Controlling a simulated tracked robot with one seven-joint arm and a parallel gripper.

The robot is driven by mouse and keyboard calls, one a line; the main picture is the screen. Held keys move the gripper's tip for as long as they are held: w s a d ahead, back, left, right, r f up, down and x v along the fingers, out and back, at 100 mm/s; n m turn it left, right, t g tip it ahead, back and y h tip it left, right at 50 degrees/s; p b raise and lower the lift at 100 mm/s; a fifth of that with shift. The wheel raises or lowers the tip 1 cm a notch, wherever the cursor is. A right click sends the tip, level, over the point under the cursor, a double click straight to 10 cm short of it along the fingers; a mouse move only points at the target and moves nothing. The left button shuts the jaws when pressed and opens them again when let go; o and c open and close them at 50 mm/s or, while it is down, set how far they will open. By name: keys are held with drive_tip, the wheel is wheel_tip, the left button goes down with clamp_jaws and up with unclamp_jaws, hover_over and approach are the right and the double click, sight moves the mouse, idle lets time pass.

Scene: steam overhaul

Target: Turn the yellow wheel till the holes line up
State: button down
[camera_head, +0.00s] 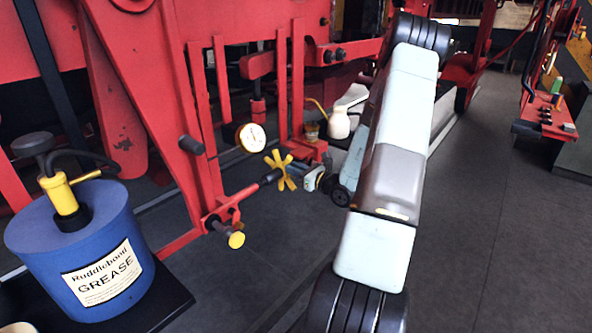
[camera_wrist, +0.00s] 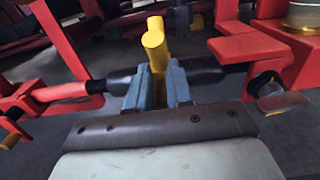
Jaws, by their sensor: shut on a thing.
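The yellow wheel (camera_head: 281,170) is a star of several spokes on a dark shaft beside the red frame. In the head view my gripper (camera_head: 304,178) reaches it from the right. In the wrist view my gripper (camera_wrist: 158,82) has its two blue-grey fingers shut on a yellow spoke of the wheel (camera_wrist: 154,43). The spoke stands up between the fingers, with its rounded end towards the camera. Dark shaft sections run out to both sides behind the fingers. I cannot make out the holes, and the rest of the wheel is largely hidden by the fingers.
A round gauge (camera_head: 251,137) sits above and left of the wheel. A yellow-ended pin (camera_head: 236,240) sticks out of the red linkage. A blue grease drum (camera_head: 85,250) stands at the left. A white jug (camera_head: 339,124) is behind the wheel.

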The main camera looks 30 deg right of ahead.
sight(292, 157)
drive_tip(key=shift+w+d+r, duration=0.1)
drive_tip(key=shift+d+r, duration=0.05)
drive_tip(key=shift+d, duration=0.05)
drive_tip(key=shift+w+a+r, duration=0.15)
drive_tip(key=shift+w+r, duration=0.2)
drive_tip(key=shift+r, duration=0.45)
drive_tip(key=shift+w+a+r, duration=0.1)
drive_tip(key=shift+w+r, duration=0.2)
drive_tip(key=shift+r, duration=0.5)
drive_tip(key=shift+w+a+r, duration=0.15)
drive_tip(key=shift+w+r, duration=0.1)
drive_tip(key=shift+r, duration=0.1)
drive_tip(key=c, duration=0.9)
unclamp_jaws()
drive_tip(key=shift+a, duration=0.1)
